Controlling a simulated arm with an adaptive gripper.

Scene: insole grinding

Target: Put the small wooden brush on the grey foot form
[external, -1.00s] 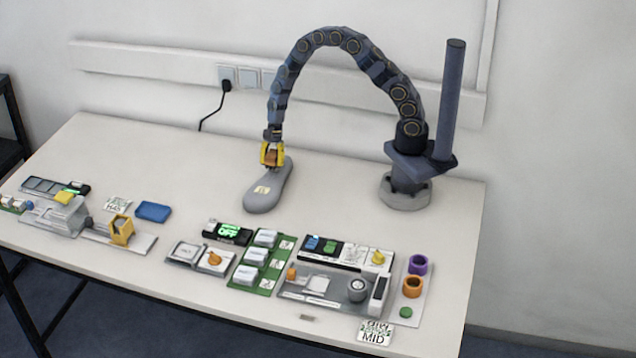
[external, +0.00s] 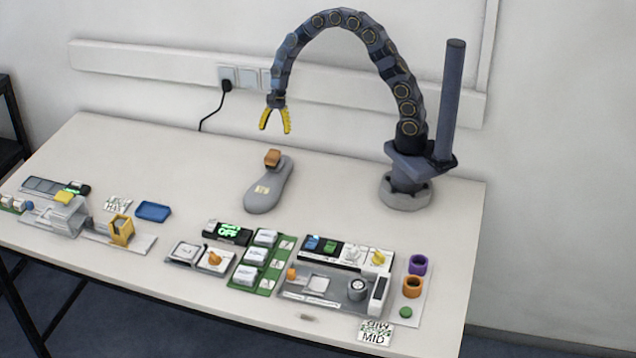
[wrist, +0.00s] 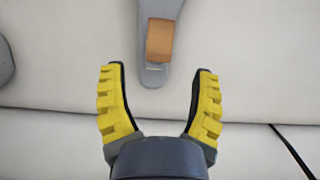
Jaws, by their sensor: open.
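The small wooden brush (external: 272,157) rests on the far, narrower end of the grey foot form (external: 266,200). In the wrist view the brush (wrist: 160,40) lies on the form (wrist: 154,76) ahead of my fingers. My gripper (external: 275,122) has yellow fingers spread wide and empty. It hangs above and clear of the brush, near the wall. In the wrist view my gripper (wrist: 158,100) shows both fingers apart with nothing between them.
A blue tray (external: 153,211) lies left of the form. Several small devices, a green board (external: 256,264) and coloured rings (external: 412,286) fill the front of the table. The table around the form is clear. A black cable (external: 212,112) hangs on the wall.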

